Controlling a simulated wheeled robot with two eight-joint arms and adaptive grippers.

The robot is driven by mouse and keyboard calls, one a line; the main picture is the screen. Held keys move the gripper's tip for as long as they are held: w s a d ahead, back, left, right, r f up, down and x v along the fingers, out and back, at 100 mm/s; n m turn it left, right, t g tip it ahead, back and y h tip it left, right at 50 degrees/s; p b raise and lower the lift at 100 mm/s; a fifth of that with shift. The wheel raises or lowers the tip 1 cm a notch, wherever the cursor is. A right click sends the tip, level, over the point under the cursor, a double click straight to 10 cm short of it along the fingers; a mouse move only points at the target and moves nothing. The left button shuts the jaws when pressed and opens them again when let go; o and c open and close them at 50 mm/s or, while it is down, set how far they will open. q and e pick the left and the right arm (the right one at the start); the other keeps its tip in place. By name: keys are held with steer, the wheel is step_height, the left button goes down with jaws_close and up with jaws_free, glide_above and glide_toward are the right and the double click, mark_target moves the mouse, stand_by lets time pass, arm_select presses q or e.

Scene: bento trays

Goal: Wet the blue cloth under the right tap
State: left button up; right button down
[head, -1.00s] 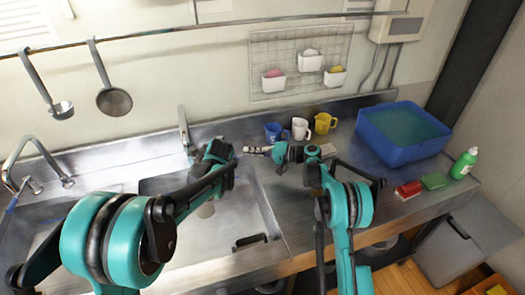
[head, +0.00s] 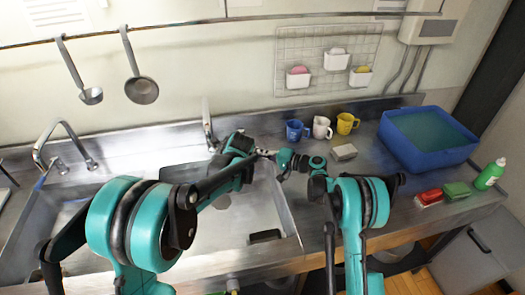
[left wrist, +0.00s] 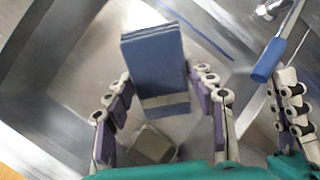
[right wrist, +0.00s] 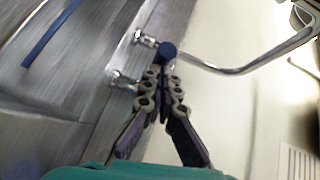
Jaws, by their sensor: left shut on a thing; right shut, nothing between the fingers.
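The blue cloth (left wrist: 152,62) is a folded block between the fingers of my left gripper (left wrist: 165,95), which is shut on it over the sink. My arm hides the cloth in the head view. The right tap (head: 207,122) rises behind my left forearm; its lower part is hidden. My right gripper (right wrist: 165,75) is shut and empty. Its tips are close to the end of a blue tap handle (right wrist: 168,50); I cannot tell whether they touch. The left wrist view also shows a blue handle (left wrist: 268,60) beside the right gripper's fingers.
The left tap (head: 60,130) stands at the sink's left. Blue, white and yellow mugs (head: 322,127), a grey block (head: 344,152), a blue basin (head: 390,150), red and green sponges (head: 430,198) and a green bottle (head: 489,175) occupy the right counter.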

arm_select(q)
steer(key=shift+d, duration=0.1)
arm_select(e)
steer(key=shift+f, duration=0.1)
steer(key=shift+a, duration=0.1)
steer(key=w+v, duration=0.1)
steer(key=v, duration=1.2)
steer(key=shift+w+d, duration=0.3)
steer(key=shift+d, duration=0.15)
arm_select(q)
steer(key=s+d, duration=0.5)
steer(key=shift+s+d, duration=0.2)
steer(key=shift+s, duration=0.2)
stand_by(1.0)
